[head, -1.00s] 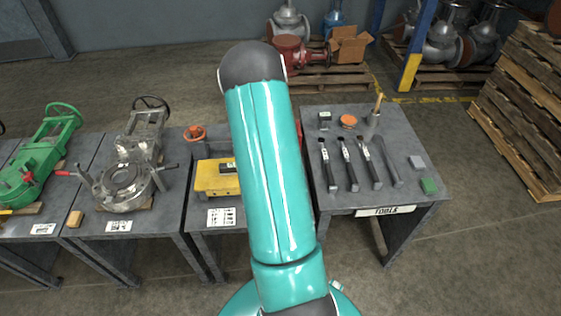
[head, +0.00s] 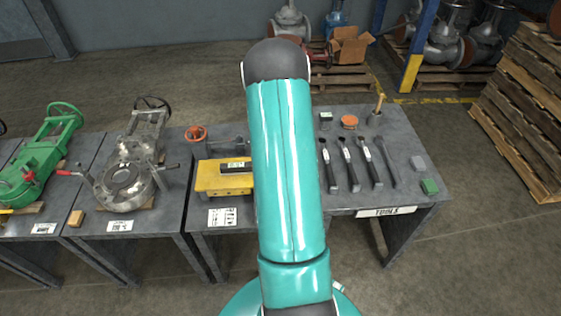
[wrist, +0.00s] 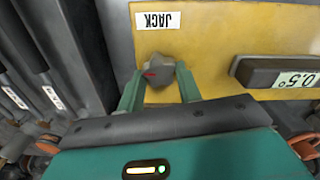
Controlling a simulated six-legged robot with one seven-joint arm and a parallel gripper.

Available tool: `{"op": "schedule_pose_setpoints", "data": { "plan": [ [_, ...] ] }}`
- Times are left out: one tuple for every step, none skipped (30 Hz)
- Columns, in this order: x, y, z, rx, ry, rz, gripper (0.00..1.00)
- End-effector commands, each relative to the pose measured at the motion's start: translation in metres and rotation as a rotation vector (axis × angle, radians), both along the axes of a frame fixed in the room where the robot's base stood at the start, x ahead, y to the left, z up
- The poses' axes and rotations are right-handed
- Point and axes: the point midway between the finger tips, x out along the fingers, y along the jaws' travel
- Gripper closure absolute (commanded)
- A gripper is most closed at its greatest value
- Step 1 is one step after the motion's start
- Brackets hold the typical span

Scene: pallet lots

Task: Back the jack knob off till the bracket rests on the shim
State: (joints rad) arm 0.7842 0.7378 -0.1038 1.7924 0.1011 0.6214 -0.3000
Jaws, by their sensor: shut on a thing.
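The yellow bracket (head: 209,184) lies on the grey bench in the head view, partly hidden by my arm. Its yellow face (wrist: 228,40) fills much of the wrist view, with a white label reading JACK. The grey jack knob (wrist: 157,72), with a small red mark, stands beside that label. My gripper (wrist: 159,86) is shut on the knob, one finger on each side; my arm hides it in the head view. A dark block (wrist: 260,71) with a "0.5°" display lies on the yellow face. I cannot make out the shim or any gap under the bracket.
An orange handwheel (head: 196,134) stands behind the bracket. A tool bench (head: 345,203) with several dark-handled tools is at the right. A grey valve part (head: 123,178) and a green one (head: 37,165) sit on benches to the left.

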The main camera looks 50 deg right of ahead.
Motion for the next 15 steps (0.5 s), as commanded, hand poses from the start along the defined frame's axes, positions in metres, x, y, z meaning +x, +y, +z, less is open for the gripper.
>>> {"op": "schedule_pose_setpoints", "data": {
  "plan": [
    [0.0001, -0.0014, 0.0014, -0.002, -0.002, 0.042, 0.88],
    [0.0002, -0.0015, 0.0015, -0.002, -0.002, 0.069, 0.88],
    [0.0003, -0.0013, 0.0015, -0.001, -0.001, 0.107, 0.88],
    [0.0005, -0.0011, 0.0015, -0.002, -0.001, 0.136, 0.88],
    [0.0006, -0.0009, 0.0014, -0.001, -0.001, 0.166, 0.88],
    [0.0006, -0.0008, 0.0014, -0.001, 0.000, 0.203, 0.88],
    [0.0005, -0.0009, 0.0014, -0.001, 0.000, 0.231, 0.88],
    [0.0004, -0.0009, 0.0014, -0.001, 0.000, 0.259, 0.88],
    [0.0006, -0.0006, 0.0014, -0.001, 0.000, 0.298, 0.88],
    [0.0010, -0.0002, 0.0014, 0.000, 0.001, 0.327, 0.88],
    [0.0011, -0.0001, 0.0014, 0.000, 0.001, 0.355, 0.88],
    [0.0008, -0.0002, 0.0014, 0.000, 0.001, 0.393, 0.88],
    [0.0006, -0.0002, 0.0014, 0.000, 0.001, 0.421, 0.88],
    [0.0008, 0.0000, 0.0014, 0.000, 0.002, 0.449, 0.88],
    [0.0011, 0.0004, 0.0014, 0.001, 0.002, 0.487, 0.88]
  ]
}}
